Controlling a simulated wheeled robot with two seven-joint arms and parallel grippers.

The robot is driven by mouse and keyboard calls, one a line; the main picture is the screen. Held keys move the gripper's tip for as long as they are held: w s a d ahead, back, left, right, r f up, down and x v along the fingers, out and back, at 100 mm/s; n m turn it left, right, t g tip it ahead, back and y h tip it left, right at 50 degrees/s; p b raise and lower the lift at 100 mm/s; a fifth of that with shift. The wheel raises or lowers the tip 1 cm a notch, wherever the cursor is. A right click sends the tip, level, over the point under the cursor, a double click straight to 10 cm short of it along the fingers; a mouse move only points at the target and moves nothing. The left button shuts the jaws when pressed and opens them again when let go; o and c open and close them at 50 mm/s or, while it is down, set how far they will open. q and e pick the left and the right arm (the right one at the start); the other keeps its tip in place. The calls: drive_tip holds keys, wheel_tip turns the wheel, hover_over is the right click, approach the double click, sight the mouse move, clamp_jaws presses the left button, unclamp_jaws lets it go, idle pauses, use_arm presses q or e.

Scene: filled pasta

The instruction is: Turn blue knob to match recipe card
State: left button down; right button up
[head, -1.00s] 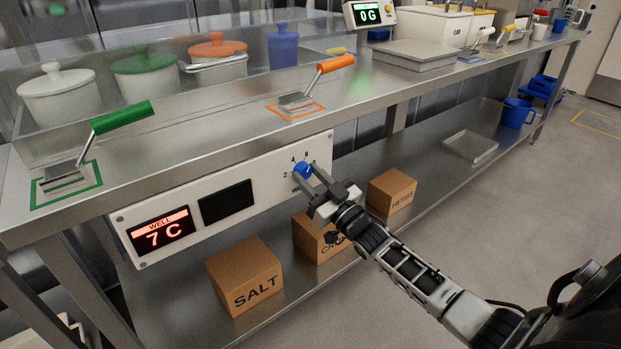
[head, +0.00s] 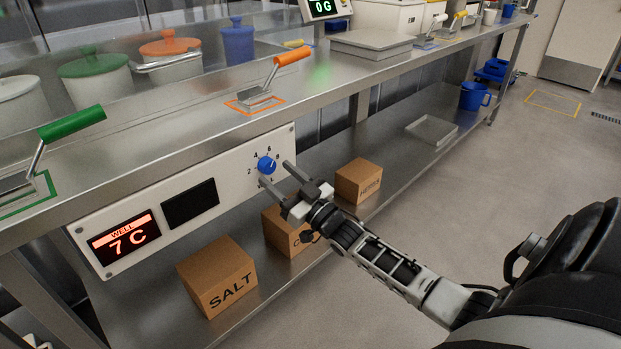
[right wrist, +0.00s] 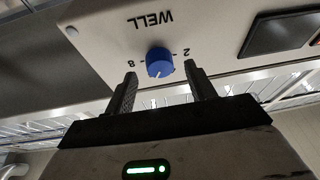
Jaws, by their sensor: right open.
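The blue knob (head: 266,165) is on the white panel (head: 88,236) under the counter edge, with numerals 2, 4, 6 and 8 around it. It also shows in the right wrist view (right wrist: 159,62), upside down, with its white mark pointing down and slightly left there, on the side away from the word WELL. My right gripper (head: 277,174) is open in front of the knob. In the right wrist view, its fingers (right wrist: 160,74) are spread to either side of the knob, apart from it. The red WELL display (head: 125,238) reads 7 C. I see no recipe card. My left gripper is out of view.
A dark blank display (head: 190,202) sits between the WELL display and the knob. On the lower shelf are a SALT box (head: 217,277), a HERBS box (head: 358,181) and a partly hidden box (head: 282,232). An orange-handled scoop (head: 262,92) lies on the counter above.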

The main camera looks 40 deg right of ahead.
drive_tip(key=v, duration=1.4)
drive_tip(key=shift+r, duration=0.1)
use_arm(q)
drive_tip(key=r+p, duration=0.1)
drive_tip(key=p, duration=0.2)
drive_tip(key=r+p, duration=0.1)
drive_tip(key=p, duration=0.2)
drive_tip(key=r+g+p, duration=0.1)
drive_tip(key=p, duration=0.2)
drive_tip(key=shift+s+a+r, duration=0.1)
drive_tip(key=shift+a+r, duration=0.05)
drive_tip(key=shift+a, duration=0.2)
use_arm(e)
drive_tip(key=s+a+g, duration=0.5)
drive_tip(key=a, duration=0.6)
drive_tip(key=s+a+g, duration=0.5)
drive_tip(key=s+a, duration=0.1)
drive_tip(key=a, duration=0.6)
drive_tip(key=shift+a+g, duration=0.2)
drive_tip(key=shift+g, duration=0.2)
